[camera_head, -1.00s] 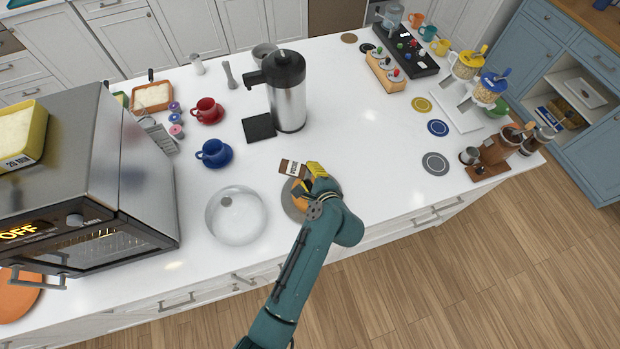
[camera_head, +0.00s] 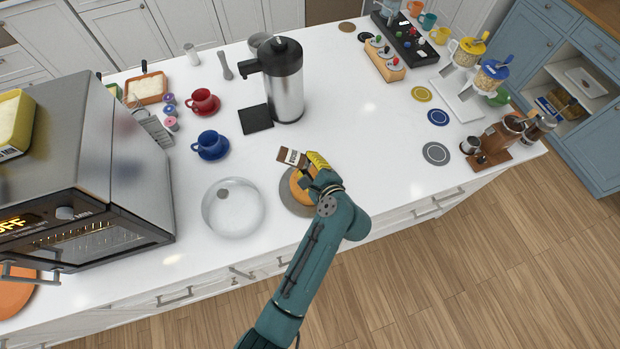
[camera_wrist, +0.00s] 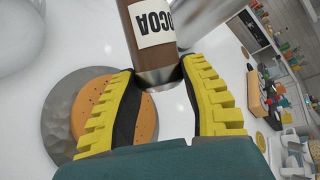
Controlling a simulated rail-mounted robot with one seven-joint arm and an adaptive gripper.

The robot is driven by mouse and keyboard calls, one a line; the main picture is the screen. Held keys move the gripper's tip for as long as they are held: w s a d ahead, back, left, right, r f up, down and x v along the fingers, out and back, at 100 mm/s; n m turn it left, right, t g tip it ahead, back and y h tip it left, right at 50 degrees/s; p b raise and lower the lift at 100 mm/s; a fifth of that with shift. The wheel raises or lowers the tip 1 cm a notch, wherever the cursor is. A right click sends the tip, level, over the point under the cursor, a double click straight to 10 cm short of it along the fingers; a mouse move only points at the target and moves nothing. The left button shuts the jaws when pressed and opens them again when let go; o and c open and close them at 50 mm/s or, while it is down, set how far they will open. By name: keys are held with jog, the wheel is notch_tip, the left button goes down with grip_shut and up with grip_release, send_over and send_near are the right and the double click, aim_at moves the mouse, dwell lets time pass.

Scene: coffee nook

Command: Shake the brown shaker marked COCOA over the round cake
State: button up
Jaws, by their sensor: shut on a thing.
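The brown shaker (camera_head: 290,156) with a white COCOA label is held in my gripper (camera_head: 312,166), which is shut on it. In the head view it lies tilted well over, close to level, above the far edge of the cake. The wrist view shows its brown body, label and metal end (camera_wrist: 158,76) between my yellow fingers (camera_wrist: 165,105). The round orange-brown cake (camera_head: 299,187) sits on a grey round board (camera_head: 288,203), partly hidden by my gripper. In the wrist view the cake (camera_wrist: 84,105) is below the left finger, apart from the shaker.
A clear glass dome (camera_head: 234,208) stands just left of the cake. A steel dispenser (camera_head: 285,88) and a blue cup (camera_head: 210,144) stand behind. A steel oven (camera_head: 85,160) is at the left. The counter right of the cake is clear.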

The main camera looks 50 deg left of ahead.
jog(key=shift+r+p, duration=0.3)
jog(key=shift+r, duration=0.45)
jog(key=shift+f, duration=0.15)
jog(key=shift+r+h+p, duration=0.3)
jog(key=shift+r+p, duration=0.25)
jog(key=shift+p, duration=0.45)
jog(key=n+t+h+p, duration=0.1)
jog(key=h+p, duration=0.1)
jog(key=p, duration=0.2)
jog(key=r+n+h+p, duration=0.1)
jog(key=n+h+p, duration=0.1)
jog(key=p, duration=0.1)
jog(key=shift+a+r+t+p, duration=0.1)
jog(key=shift+r+t+p, duration=0.1)
jog(key=shift+t+p, duration=0.2)
jog(key=shift+s+r+n+t+h+p, duration=0.1)
jog(key=shift+r+n+t+h+p, duration=0.1)
jog(key=shift+n+t+h+p, duration=0.85)
jog(key=shift+f+h+b, duration=0.1)
jog(key=shift+h+b, duration=0.35)
jog(key=shift+b, duration=0.15)
